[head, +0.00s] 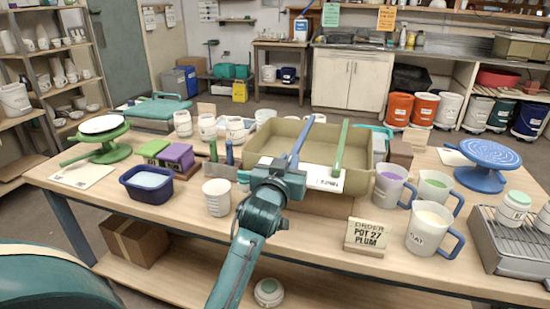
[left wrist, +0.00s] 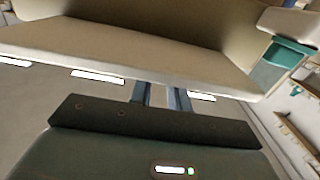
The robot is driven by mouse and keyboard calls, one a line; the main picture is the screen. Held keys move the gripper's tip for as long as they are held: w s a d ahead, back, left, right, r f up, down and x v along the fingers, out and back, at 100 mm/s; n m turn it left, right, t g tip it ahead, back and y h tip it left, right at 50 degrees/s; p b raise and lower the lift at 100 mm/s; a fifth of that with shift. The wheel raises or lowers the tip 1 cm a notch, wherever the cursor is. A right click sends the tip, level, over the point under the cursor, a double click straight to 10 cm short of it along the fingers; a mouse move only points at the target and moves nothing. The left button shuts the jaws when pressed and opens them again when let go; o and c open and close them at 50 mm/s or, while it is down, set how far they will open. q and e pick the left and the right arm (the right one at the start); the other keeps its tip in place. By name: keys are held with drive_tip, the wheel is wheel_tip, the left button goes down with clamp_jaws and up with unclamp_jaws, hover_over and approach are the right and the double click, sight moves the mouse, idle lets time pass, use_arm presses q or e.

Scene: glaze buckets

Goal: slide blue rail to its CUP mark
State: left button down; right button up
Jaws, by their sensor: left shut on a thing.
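The beige glaze tub (head: 262,150) stands on the table, with the blue rail (head: 299,141) and the green rail (head: 340,148) lying across its top from front to back. My left gripper (head: 282,170) is at the tub's front rim, shut on the near end of the blue rail, which it hides. A white label strip (head: 324,178) runs along the tub's front; its lettering is too small to read, so I cannot tell the CUP mark. In the left wrist view, my fingers (left wrist: 163,97) reach the rim of the tub (left wrist: 130,44). My right gripper is out of view.
An order sign reading "POT 27 PLUM" (head: 367,236) stands front right of the tub. Mugs with purple (head: 389,187), green (head: 433,189) and cream (head: 430,226) contents are to the right. A white cup (head: 217,198) and a dark blue tub (head: 147,186) stand left of my arm.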

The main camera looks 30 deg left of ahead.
use_arm(q)
drive_tip(key=c, duration=1.3)
unclamp_jaws()
drive_tip(key=shift+s, duration=0.1)
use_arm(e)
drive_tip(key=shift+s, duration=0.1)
